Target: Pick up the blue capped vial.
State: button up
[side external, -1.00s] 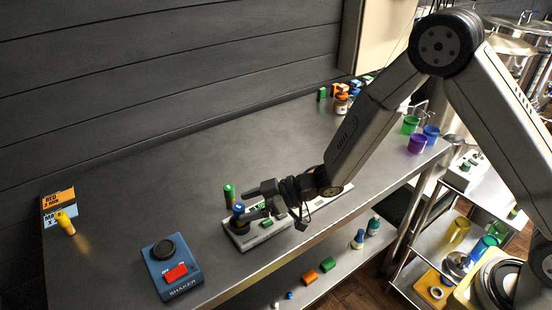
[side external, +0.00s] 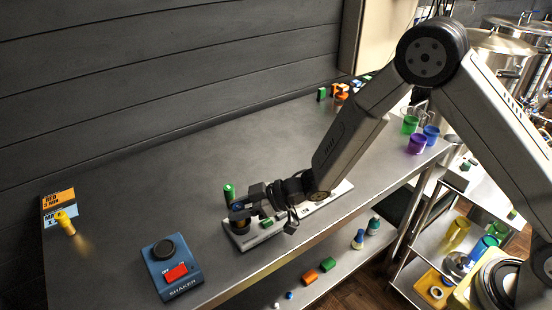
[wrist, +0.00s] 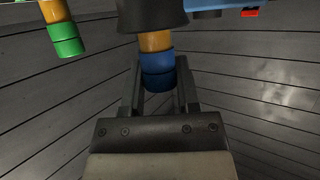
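The blue capped vial (wrist: 157,62) shows in the wrist view with a blue cap and an amber body. Its cap lies between the two fingers of my gripper (wrist: 160,85), with hardly any gap at the sides. I cannot tell whether the fingers press on it. In the side view my gripper (side external: 242,212) is low over the pale rack (side external: 240,243) and hides most of the vial.
A green capped vial (side external: 229,191) stands close beside my gripper, and also shows in the wrist view (wrist: 65,40). A blue shaker (side external: 172,270) with a red switch is at the front left. A yellow item (side external: 66,224) stands by two labels.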

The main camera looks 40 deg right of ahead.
grip_shut()
jog(key=shift+r, duration=0.1)
jog(key=shift+r, duration=0.75)
jog(key=s+d+r, duration=0.5)
jog(key=s+r, duration=0.6)
jog(key=s, duration=0.2)
jog(key=shift+d+r, duration=0.15)
